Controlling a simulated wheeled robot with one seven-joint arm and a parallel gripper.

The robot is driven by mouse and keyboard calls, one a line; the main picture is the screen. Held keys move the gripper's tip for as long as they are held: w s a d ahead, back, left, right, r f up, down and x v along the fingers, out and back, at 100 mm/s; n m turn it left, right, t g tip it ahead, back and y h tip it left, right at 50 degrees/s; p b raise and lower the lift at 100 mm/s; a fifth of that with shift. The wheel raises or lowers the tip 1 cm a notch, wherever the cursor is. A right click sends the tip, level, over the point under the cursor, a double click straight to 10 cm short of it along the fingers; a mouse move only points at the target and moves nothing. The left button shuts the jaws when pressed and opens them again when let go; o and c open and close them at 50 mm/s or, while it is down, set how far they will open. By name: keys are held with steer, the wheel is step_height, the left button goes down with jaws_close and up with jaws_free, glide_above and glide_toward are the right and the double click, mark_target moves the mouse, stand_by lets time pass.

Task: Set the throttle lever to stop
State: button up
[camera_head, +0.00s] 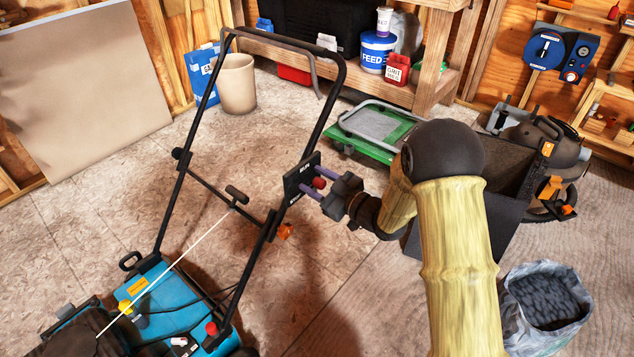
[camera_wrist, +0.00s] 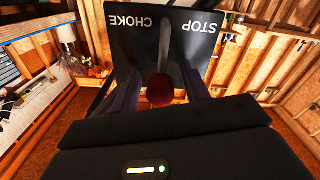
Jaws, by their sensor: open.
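The throttle lever's dark red knob (camera_head: 319,183) stands out from a black control plate (camera_head: 292,182) on the mower's handle. In the wrist view the knob (camera_wrist: 160,90) lies in front of a pale slot in the plate (camera_wrist: 185,18). The plate's words are upside down there, CHOKE left of the slot and STOP right of it. The knob is near the middle between them; its stem is hidden. My gripper (camera_head: 308,181) is open at the plate, a purple finger on each side of the knob. In the wrist view my gripper (camera_wrist: 160,76) shows gaps beside the knob.
The blue mower (camera_head: 160,290) stands at lower left, its black handle (camera_head: 333,95) rising toward the bench. A green cart (camera_head: 365,147) is behind my gripper. A bagged bin (camera_head: 545,300) stands at lower right. Open floor lies below the control plate.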

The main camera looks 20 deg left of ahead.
mark_target(294, 190)
steer(key=c, duration=1)
steer(key=shift+s+f+b, duration=0.1)
steer(key=shift+b, duration=0.2)
steer(key=s+n+b, duration=0.1)
steer(key=n+b, duration=0.2)
steer(key=b, duration=0.1)
steer(key=s+a+f+n+b, duration=0.1)
steer(key=n+b, duration=0.2)
steer(key=s+f+n+b, duration=0.1)
steer(key=s+n+b, duration=0.1)
steer(key=n+b, duration=0.2)
steer(key=shift+a+f+b, duration=0.1)
steer(key=shift+a+b, duration=0.15)
steer(key=shift+b, duration=0.1)
steer(key=o, duration=1)
